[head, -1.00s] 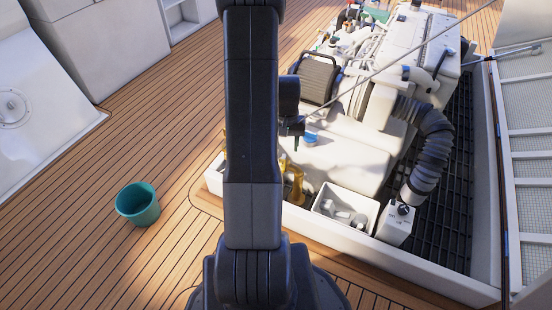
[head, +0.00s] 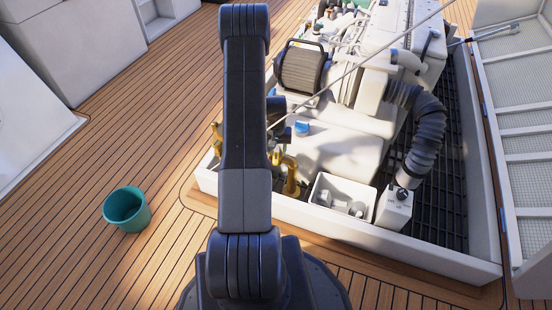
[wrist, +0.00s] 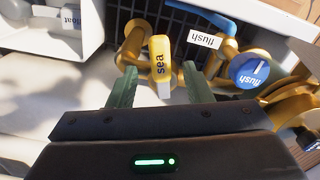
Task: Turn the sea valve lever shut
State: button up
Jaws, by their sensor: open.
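The sea valve lever (wrist: 160,62) is a yellow handle labelled "sea" with a pale tip, in the wrist view. It points toward my gripper (wrist: 160,80). My gripper is open, with one green finger on each side of the lever's tip and a visible gap on both sides. Brass valve fittings (head: 291,176) show beside my arm in the head view; the sea lever itself cannot be made out there. My fingers are hidden behind my arm in that view.
A blue round knob (wrist: 249,70) marked "flush" sits close to the right finger, with a white "flush" tag (wrist: 205,40) nearby. A white box (wrist: 66,28) tagged "float" is at left. The hatch rim (head: 350,240) borders the bay. A teal bucket (head: 127,210) stands on deck.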

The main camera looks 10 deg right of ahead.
aim_at(276, 157)
jog(key=shift+f+b, duration=0.35)
jog(key=shift+f, duration=1.55)
grip_shut()
